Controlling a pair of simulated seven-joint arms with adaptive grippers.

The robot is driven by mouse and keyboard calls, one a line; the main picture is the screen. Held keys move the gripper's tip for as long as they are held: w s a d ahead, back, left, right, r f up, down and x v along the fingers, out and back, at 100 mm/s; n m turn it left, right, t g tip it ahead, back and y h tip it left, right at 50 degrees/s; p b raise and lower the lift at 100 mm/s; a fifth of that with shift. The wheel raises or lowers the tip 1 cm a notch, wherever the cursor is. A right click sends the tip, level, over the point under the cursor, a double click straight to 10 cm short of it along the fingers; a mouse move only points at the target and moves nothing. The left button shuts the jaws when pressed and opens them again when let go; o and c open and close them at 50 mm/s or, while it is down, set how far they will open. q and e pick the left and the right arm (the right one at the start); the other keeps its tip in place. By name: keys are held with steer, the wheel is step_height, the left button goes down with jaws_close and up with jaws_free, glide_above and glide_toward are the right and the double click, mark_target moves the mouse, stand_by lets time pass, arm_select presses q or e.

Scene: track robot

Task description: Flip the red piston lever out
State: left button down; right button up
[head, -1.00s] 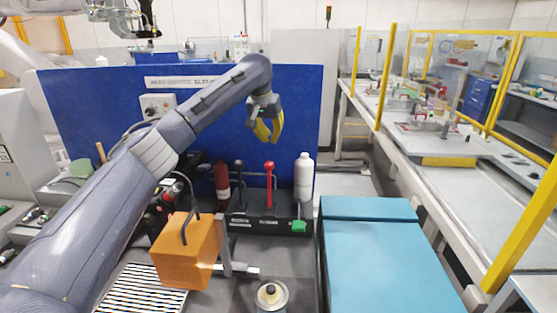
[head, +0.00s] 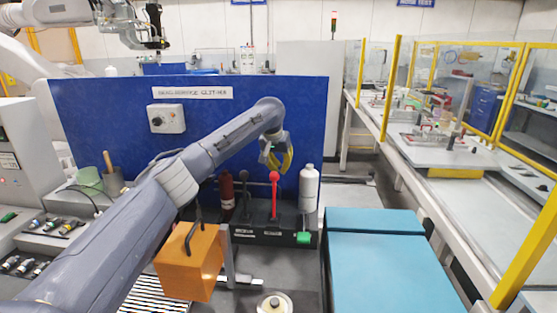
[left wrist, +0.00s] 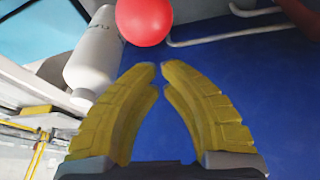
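The red piston lever (head: 274,190) has a round red knob on a red shaft and stands about upright on a dark base block (head: 275,236), in the middle of the head view. My left gripper (head: 289,161) is just above and behind its knob, its yellow fingers pointing down. In the left wrist view the red knob (left wrist: 144,20) lies past the fingertips, apart from them. The fingers (left wrist: 160,72) curve together with a narrow gap and nothing between them. My right gripper is in neither view.
A white bottle (head: 309,190) stands right of the lever. A black lever (head: 241,190) and a dark red cylinder (head: 226,190) stand left. A blue panel (head: 110,130) rises behind. An orange block (head: 190,265) and a round can (head: 274,303) are in front.

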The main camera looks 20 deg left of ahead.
arm_select(q)
steer(key=shift+s+r, duration=0.2)
steer(key=shift+s, duration=0.7)
steer(key=shift+s+r, duration=0.2)
steer(key=shift+s, duration=0.65)
steer(key=shift+s+d, duration=0.1)
steer(key=shift+d, duration=0.05)
